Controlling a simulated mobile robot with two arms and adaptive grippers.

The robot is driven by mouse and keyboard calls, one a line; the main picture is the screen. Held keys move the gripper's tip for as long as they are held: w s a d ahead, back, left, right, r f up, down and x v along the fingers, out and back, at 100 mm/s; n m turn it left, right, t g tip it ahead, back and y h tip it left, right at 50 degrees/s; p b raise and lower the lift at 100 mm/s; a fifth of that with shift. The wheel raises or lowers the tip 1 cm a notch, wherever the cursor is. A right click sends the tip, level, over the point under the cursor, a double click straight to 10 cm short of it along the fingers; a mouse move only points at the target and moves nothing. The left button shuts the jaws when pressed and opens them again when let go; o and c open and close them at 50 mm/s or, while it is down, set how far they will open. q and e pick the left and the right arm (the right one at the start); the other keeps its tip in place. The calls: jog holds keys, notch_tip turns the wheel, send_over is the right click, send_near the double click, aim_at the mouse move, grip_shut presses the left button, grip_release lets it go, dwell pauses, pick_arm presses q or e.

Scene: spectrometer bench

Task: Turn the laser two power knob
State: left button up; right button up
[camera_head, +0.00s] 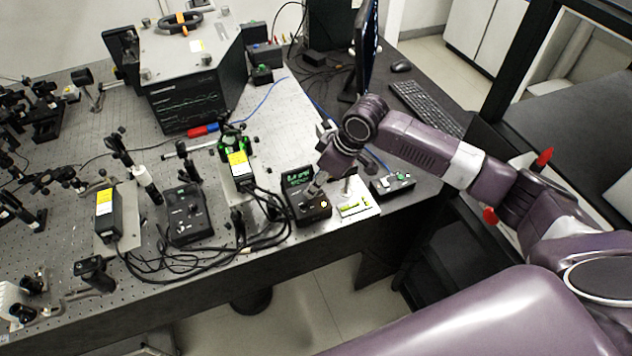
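A black control box with a green-lit display (310,206) stands near the front right corner of the optical bench. A second black control box (184,215) stands further left. Labels on both are too small to read, so I cannot tell which belongs to laser two. My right gripper (318,184) reaches in from the right and points down at the display box, its tip at or just above the top face. The hand partly covers the box, and any knob under it is hidden. Whether the fingers are open or touching is unclear. My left gripper is not in view.
Black cables (250,240) loop along the bench front. A yellow-labelled laser module (239,166) stands behind them. A small green-topped box (393,184) sits right of the bench corner. A monitor (366,45) and keyboard (428,108) stand behind my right arm.

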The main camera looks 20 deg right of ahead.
jog(key=v, duration=1.1)
jog(key=shift+r, duration=0.2)
jog(key=shift+s+f, duration=0.1)
